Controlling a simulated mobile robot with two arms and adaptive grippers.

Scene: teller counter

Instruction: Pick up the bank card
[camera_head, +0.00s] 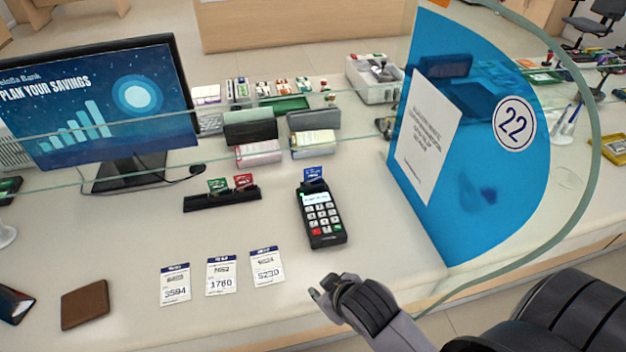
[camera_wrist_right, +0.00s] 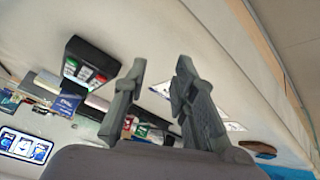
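A blue bank card (camera_head: 313,174) stands in the top end of the black payment terminal (camera_head: 325,238), mid-counter. The blue card also shows in the right wrist view (camera_wrist_right: 70,97), beside the terminal (camera_wrist_right: 92,62). A green card (camera_head: 217,185) and a red card (camera_head: 243,180) stand in a black holder (camera_head: 222,200) left of the terminal. The frames do not show which card the task means. My right gripper (camera_head: 332,293) is at the counter's front edge, nearer than the terminal and apart from it. Its fingers (camera_wrist_right: 160,95) are spread with nothing between them. My left gripper is not in view.
Three price-like paper slips (camera_head: 221,277) and a brown wallet (camera_head: 85,304) lie at the front left. A monitor (camera_head: 95,100) stands behind them. A clear glass screen crosses the counter, with a blue panel (camera_head: 480,130) at right. The counter between gripper and terminal is clear.

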